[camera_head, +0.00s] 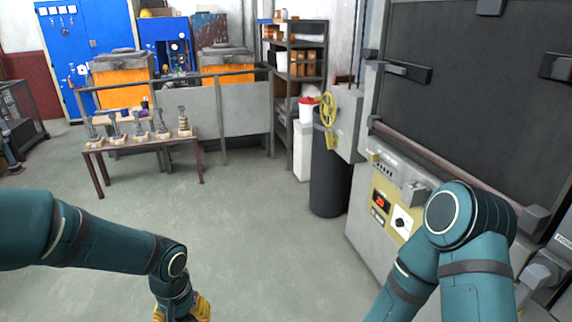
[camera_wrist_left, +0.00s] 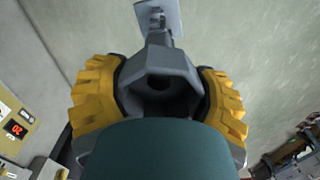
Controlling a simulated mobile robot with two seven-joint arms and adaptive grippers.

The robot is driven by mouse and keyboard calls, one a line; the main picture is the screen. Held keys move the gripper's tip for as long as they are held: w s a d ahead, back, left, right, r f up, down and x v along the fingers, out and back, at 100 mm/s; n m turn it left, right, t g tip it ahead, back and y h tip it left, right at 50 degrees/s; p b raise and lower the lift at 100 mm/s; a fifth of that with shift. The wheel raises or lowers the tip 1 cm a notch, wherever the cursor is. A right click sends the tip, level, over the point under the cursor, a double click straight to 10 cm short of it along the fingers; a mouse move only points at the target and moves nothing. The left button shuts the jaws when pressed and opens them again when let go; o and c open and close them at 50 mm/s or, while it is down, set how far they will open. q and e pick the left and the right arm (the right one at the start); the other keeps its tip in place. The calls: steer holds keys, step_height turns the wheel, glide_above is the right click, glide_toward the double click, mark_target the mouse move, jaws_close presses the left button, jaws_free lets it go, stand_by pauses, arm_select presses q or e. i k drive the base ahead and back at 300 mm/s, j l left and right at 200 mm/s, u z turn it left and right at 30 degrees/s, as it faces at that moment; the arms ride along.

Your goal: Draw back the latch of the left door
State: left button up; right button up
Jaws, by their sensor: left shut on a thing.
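A furnace with a dark front (camera_head: 470,60) stands at the right in the head view. A second dark fitting (camera_head: 556,67) is at the far right edge. My left gripper (camera_wrist_left: 160,95) is shut on a grey cup-shaped piece (camera_wrist_left: 162,62) with a dark hole, a stem and a flat plate. In the head view its yellow fingers (camera_head: 201,306) show at the bottom, far from the furnace. My right arm crosses the lower right; its gripper is out of view.
A control panel (camera_head: 392,215) with a red display is below the furnace front. A low table (camera_head: 125,146) holds several grey pieces. The floor between is clear.

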mark_target(377, 66)
steer(key=i, duration=1.05)
steer(key=i+z, duration=0.15)
steer(key=i, duration=0.35)
steer(key=i+j+z, duration=0.2)
steer(key=i, duration=0.25)
steer(key=i+j+z, duration=0.1)
steer(key=i+z, duration=0.25)
steer(key=i+j+z, duration=0.3)
steer(key=l, duration=0.1)
